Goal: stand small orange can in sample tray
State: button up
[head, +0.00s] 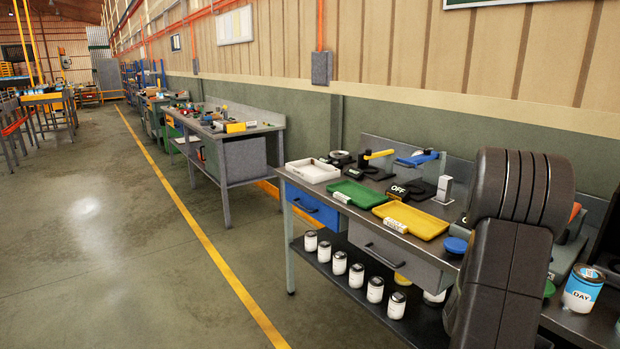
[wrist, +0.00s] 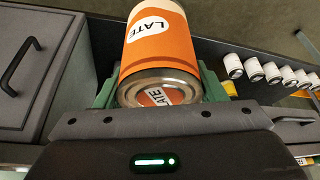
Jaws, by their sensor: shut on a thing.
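My gripper (wrist: 160,87) is shut on an orange can (wrist: 158,55) with a white band, silver rim and the word LATE, seen in the wrist view. Its green fingers press the can from both sides, and one end of the can faces the camera. In the head view my arm hides the gripper and the can. A white tray (head: 312,171), a green tray (head: 357,194) and a yellow tray (head: 432,223) lie on the near bench. The green and yellow trays bear small labels too small to read, so I cannot tell which is the sample tray.
Several white cans (head: 356,274) stand on the bench's lower shelf; they also show in the wrist view (wrist: 254,69). Behind the trays are a yellow-handled device (head: 378,155), a blue-handled one (head: 417,158) and an OFF sign (head: 399,190). A blue DAY can (head: 583,290) stands at right.

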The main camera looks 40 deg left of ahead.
aim_at(305, 169)
jog(key=i+j+u, duration=0.5)
jog(key=j, duration=0.25)
jog(key=i+j+u, duration=0.5)
jog(key=i+j, duration=0.3)
jog(key=i, duration=0.2)
jog(key=i+j, duration=0.35)
jog(key=i, duration=0.15)
jog(key=i+j+u, duration=0.1)
jog(key=i+j, duration=0.2)
jog(key=i, duration=0.2)
